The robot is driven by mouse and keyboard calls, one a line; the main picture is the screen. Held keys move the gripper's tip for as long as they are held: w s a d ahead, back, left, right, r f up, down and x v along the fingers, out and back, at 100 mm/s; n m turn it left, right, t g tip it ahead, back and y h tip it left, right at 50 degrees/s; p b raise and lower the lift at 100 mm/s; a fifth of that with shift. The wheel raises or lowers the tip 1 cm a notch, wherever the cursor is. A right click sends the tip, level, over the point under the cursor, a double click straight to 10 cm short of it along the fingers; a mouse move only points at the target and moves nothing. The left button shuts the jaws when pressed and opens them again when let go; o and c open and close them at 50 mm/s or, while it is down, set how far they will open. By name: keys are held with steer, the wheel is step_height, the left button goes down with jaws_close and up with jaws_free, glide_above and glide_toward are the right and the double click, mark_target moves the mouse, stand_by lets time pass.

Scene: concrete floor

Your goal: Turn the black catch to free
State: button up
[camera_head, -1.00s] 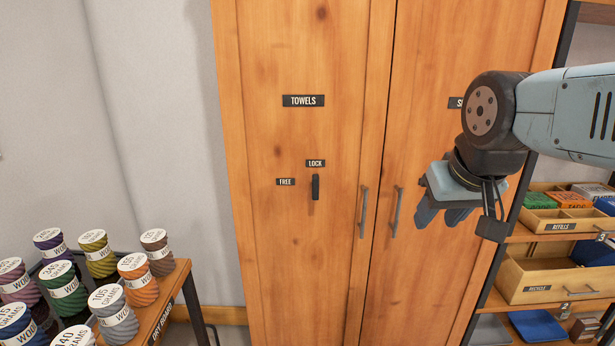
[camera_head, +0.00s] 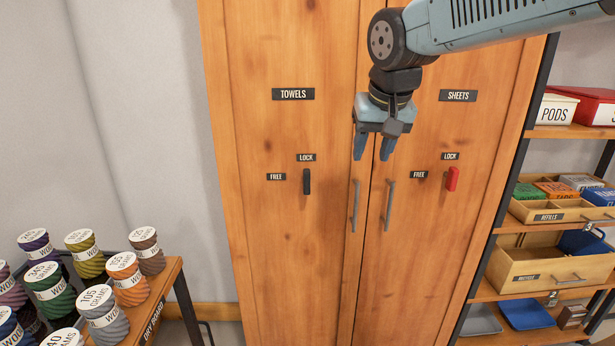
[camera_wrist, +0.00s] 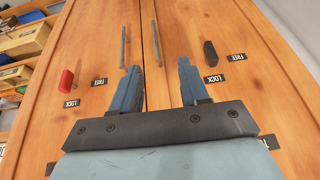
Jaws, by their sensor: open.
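The black catch (camera_head: 307,181) is on the left wooden door, marked TOWELS. It stands upright, with its top just below the LOCK label (camera_head: 306,157); the FREE label (camera_head: 276,177) is to its left. In the wrist view the black catch (camera_wrist: 210,53) shows to the right of the fingers. My gripper (camera_head: 374,150) is open and empty, fingers pointing down, in front of the doors near their middle seam. It is to the right of the black catch and higher. It also shows in the wrist view (camera_wrist: 158,85).
A red catch (camera_head: 452,179) is on the right door, marked SHEETS. Two vertical door handles (camera_head: 355,206) (camera_head: 389,205) flank the seam, below my gripper. A rack of wool spools (camera_head: 123,280) stands at left, and shelves with boxes (camera_head: 540,265) at right.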

glide_toward(307, 171)
steer(key=shift+h, duration=0.3)
steer(key=x, duration=1.1)
steer(key=shift+a+f, duration=0.25)
steer(key=shift+a, duration=0.05)
jaws_close()
